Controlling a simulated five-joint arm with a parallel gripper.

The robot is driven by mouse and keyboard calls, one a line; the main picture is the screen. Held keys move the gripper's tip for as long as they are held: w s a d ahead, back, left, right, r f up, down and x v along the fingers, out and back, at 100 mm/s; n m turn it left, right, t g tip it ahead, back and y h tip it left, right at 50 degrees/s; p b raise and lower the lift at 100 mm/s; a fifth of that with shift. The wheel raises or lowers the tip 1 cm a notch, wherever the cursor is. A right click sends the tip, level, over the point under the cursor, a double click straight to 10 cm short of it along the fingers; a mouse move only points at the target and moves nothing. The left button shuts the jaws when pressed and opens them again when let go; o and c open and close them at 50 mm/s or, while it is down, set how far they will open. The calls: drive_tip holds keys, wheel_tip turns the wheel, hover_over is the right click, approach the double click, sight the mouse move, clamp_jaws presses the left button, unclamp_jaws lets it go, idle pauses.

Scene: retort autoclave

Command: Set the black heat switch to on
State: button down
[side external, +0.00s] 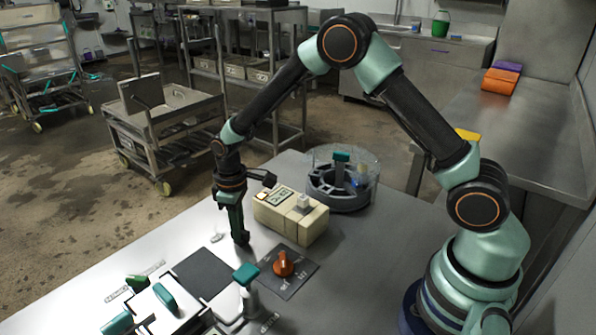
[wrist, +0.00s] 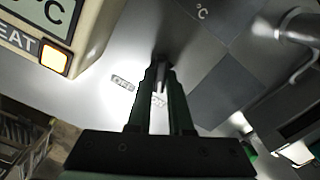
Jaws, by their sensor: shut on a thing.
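My gripper (side external: 241,240) points down at the bench beside the beige control box, with its fingertips at the bench surface. In the wrist view my gripper (wrist: 161,74) is shut on a small dark piece between its fingertips, which I take for the black heat switch (wrist: 161,82). The fingers hide most of the switch, so I cannot tell which way it is set. A label reading OFF (wrist: 122,82) lies left of the fingers. A second label (wrist: 158,100) is partly covered between them. An amber lamp (wrist: 54,58) on the box looks bright.
The beige control box (side external: 305,226) stands right of my gripper. An orange knob (side external: 283,265) on a dark plate and a teal-topped lever (side external: 246,274) are nearer the camera. A clear round drum (side external: 366,165) stands behind the box.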

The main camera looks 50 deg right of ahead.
idle(0.3)
drive_tip(key=c, duration=0.8)
unclamp_jaws()
drive_tip(key=shift+r, duration=0.1)
wheel_tip(320, 180, up, 12)
